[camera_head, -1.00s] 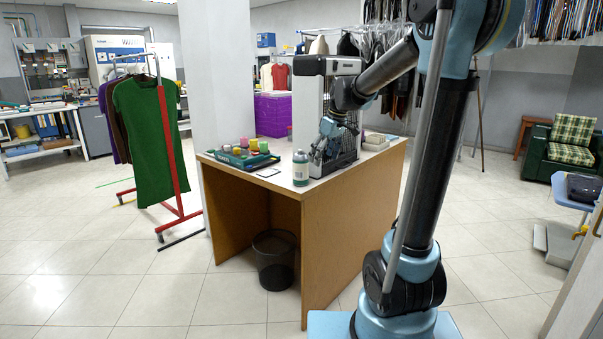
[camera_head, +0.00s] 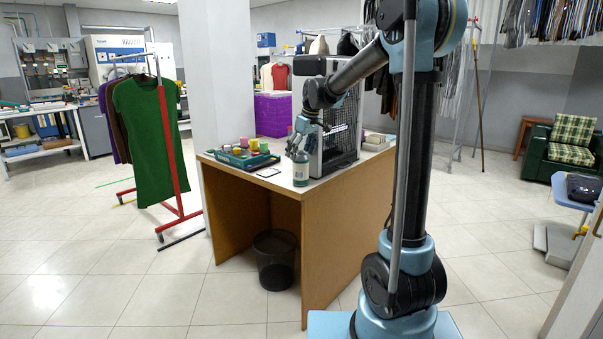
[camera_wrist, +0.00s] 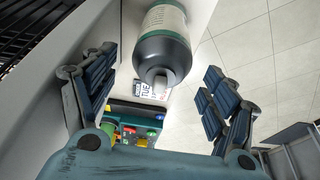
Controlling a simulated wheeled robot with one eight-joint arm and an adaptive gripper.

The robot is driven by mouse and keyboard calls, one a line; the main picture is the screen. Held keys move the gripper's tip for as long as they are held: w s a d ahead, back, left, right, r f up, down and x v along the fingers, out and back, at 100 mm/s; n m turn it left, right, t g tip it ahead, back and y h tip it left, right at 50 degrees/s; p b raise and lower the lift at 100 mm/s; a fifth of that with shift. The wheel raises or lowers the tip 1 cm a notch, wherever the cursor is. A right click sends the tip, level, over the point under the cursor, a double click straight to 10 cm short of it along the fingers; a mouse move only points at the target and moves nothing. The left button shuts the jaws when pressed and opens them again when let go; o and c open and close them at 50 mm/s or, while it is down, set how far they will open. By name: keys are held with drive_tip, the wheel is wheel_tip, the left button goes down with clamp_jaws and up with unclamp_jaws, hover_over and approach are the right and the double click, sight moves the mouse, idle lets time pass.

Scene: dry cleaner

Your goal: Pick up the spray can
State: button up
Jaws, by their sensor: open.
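The spray can (camera_head: 300,172) stands upright near the front edge of the wooden desk (camera_head: 330,186). It has a dark grey-green body and a pale label. In the wrist view the spray can (camera_wrist: 163,45) shows its dark shoulder and pale nozzle, ahead of and between the finger lines. My gripper (camera_head: 297,148) is at the can's top in the head view. In the wrist view my gripper (camera_wrist: 160,90) has its fingers spread wide to either side, with nothing held. I see no clear contact between fingers and can.
A metal mesh-sided tower (camera_head: 338,125) stands close behind the can. A black bin (camera_head: 273,258) stands below.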

sight(298, 160)
drive_tip(key=x, duration=0.4)
drive_tip(key=shift+f, duration=0.15)
drive_tip(key=c, duration=1.3)
drive_tip(key=shift+s+a+r, duration=0.1)
drive_tip(key=shift+s+r, duration=0.05)
drive_tip(key=shift+r, duration=0.15)
wheel_tip(298, 160, up, 6)
drive_tip(key=shift+r, duration=0.2)
drive_tip(key=s+a, duration=1.2)
drive_tip(key=s, duration=0.3)
drive_tip(key=shift+s, duration=0.25)
